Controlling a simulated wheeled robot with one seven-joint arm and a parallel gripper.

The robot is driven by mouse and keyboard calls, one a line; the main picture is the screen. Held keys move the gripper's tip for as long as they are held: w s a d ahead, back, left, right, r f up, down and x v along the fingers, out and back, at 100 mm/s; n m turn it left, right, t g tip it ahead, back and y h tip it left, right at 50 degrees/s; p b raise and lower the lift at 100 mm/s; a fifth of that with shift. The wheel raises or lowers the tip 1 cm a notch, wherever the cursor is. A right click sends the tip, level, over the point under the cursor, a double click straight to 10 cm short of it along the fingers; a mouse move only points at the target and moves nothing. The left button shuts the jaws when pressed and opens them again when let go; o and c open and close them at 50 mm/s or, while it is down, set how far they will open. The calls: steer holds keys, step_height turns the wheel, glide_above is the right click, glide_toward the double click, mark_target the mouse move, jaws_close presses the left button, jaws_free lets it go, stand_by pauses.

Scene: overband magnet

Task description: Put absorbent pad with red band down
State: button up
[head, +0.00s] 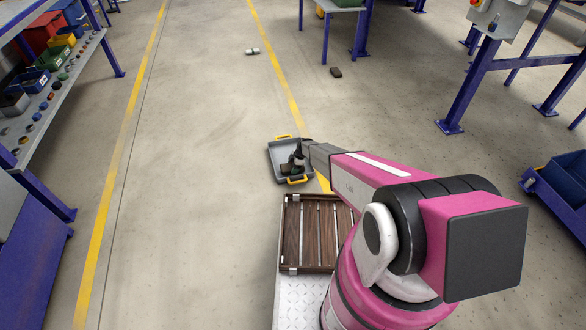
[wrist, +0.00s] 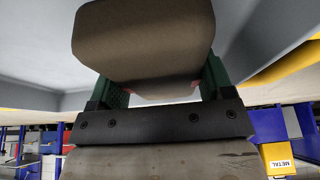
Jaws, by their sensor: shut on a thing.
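My gripper (wrist: 162,82) is shut on the absorbent pad with red band (wrist: 143,40), a grey-brown block with rounded corners. The pad sits between the green finger faces, and small reddish slivers show at its edge by the fingers. The band itself is mostly hidden. In the head view my gripper (head: 296,161) is small and dark, over or inside a grey tray (head: 276,152) with yellow handles. The tray's pale walls surround the pad in the wrist view. I cannot tell whether the pad touches the tray's bottom.
A slatted brown wooden rack (head: 312,233) lies near my base. A dark block (head: 336,72) and a whitish piece (head: 252,51) lie on the floor farther off. A shelf with bins (head: 62,75) stands left, a blue-legged frame (head: 470,85) right. The floor left of the tray is clear.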

steer(key=shift+f, duration=0.3)
steer(key=shift+f, duration=0.15)
steer(key=o, duration=1)
steer(key=v, duration=1.2)
steer(key=shift+s+a, duration=0.1)
steer(key=s+d+r+m+h, duration=0.1)
steer(key=s+d+r+m, duration=0.5)
steer(key=s+r, duration=0.5)
steer(key=s+d+r+m+h, duration=0.2)
steer(key=s+d+r+m, duration=0.4)
steer(key=s+r, duration=0.6)
steer(key=s+d+r+m+t+h, duration=0.1)
steer(key=s+d+r+m, duration=0.6)
steer(key=r, duration=1.2)
steer(key=shift+s+r+m, duration=0.2)
steer(key=shift+s+m, duration=0.35)
steer(key=shift+s, duration=0.55)
steer(key=shift+s+r+m, duration=0.15)
steer(key=shift+s+m, duration=0.4)
steer(key=shift+s, duration=0.5)
